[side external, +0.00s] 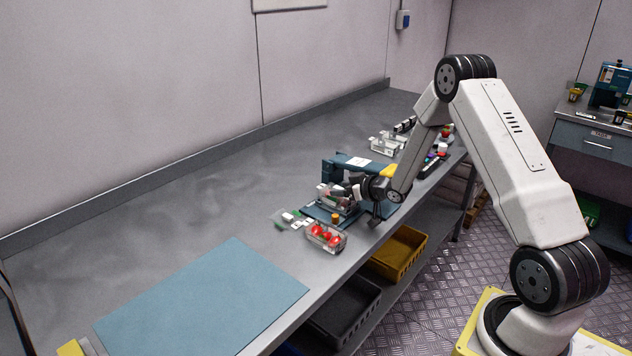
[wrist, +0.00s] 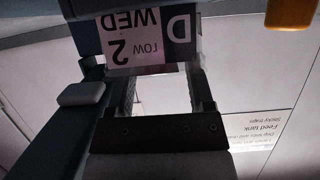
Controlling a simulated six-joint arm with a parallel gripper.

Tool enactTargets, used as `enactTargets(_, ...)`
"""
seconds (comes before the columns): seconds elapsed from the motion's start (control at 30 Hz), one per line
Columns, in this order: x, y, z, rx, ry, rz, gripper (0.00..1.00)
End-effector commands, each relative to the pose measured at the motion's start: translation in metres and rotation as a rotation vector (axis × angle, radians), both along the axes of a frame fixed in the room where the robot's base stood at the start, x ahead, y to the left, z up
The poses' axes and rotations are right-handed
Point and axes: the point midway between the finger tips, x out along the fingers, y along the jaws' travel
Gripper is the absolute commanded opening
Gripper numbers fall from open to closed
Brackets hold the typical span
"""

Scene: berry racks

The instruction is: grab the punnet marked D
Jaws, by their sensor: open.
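A card reading "D", "WED" and "row 2" (wrist: 150,35) shows upside down at the top of the wrist view, just beyond my fingers. What it is fixed to is mostly out of frame. In the side view, my gripper (side external: 350,190) is low over the bench at a clear punnet (side external: 328,196) by the blue rack (side external: 328,170). No letter is readable on that punnet from there. My gripper (wrist: 160,82) is open in the wrist view. Whether the punnet is between the fingers is unclear.
A clear punnet of red berries (side external: 325,238) stands close in front, with an amber cylinder (side external: 335,218) beside it. More clear punnets (side external: 385,144) stand farther back. Bins sit below.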

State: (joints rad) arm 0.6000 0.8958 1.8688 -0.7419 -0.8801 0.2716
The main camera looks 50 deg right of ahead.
Motion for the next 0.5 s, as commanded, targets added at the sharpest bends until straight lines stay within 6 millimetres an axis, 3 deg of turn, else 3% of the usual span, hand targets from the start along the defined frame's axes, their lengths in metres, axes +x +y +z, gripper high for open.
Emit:
enactTargets(0.07,-0.0001,0.0000,0.0000,0.000,0.000,0.000,0.68)
enactTargets(0.1,-0.0001,0.0000,0.0000,0.000,0.000,0.000,0.61)
enactTargets(0.3,-0.0002,0.0000,0.0001,0.000,0.000,0.000,0.00)
enactTargets(0.5,0.0001,-0.0001,0.0005,-0.001,-0.001,0.000,0.00)
